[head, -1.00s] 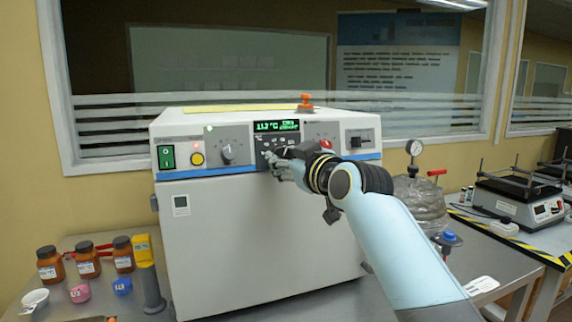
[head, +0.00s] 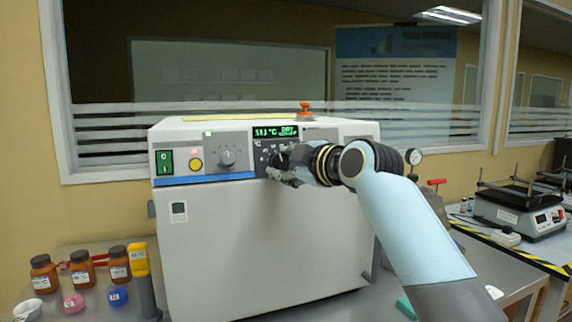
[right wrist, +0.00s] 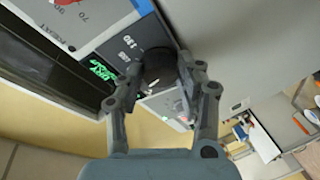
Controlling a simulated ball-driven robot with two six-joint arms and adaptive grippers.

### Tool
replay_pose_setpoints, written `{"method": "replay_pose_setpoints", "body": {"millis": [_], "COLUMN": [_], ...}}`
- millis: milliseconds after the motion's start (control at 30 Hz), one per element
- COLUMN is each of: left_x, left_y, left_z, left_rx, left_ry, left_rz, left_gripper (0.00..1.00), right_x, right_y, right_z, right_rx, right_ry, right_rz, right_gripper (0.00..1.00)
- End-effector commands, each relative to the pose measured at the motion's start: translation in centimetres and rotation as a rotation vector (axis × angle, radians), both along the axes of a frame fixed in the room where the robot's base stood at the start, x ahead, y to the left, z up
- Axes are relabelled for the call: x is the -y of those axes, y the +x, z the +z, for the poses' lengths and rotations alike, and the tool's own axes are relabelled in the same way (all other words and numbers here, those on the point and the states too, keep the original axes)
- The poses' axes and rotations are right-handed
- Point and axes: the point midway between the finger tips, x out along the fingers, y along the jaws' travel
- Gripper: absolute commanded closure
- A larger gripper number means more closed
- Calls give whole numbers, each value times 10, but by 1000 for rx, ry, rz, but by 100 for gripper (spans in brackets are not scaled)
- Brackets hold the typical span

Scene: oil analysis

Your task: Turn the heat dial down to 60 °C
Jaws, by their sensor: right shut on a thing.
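The oven (head: 265,230) is a large white cabinet with a control panel along its top front. Its green display (head: 276,132) shows a reading in °C that looks like about 111; the last digit is unclear. My right gripper (head: 280,165) is at the panel just below the display, shut on the black heat dial (right wrist: 158,68). In the right wrist view, the two fingers (right wrist: 160,80) sit on opposite sides of the dial, and scale numbers show beside it. My left gripper is out of view.
A green switch (head: 165,162), a yellow button (head: 196,164) and a grey knob (head: 227,157) sit left on the panel. Brown bottles (head: 43,272) and a yellow-topped device (head: 141,262) stand left of the oven. A hotplate (head: 517,212) stands at far right.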

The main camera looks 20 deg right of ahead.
Motion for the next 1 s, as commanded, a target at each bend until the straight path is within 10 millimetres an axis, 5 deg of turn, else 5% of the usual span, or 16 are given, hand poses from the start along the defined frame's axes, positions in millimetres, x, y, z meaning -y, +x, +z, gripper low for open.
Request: {"method": "replay_pose_setpoints", "body": {"millis": [533,567,700,1000], "left_x": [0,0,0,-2], "left_y": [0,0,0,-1], "left_z": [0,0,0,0], "left_rx": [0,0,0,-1], "left_ry": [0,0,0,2], "left_rz": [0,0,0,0], "left_gripper": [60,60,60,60], "right_x": [0,0,0,0], "right_y": [0,0,0,-2], "right_z": [0,0,0,0], "right_rx": [0,0,0,0], "right_ry": [-21,-21,-20,-20], "right_rz": [5,5,5,4], "right_gripper": [96,60,42,41]}}
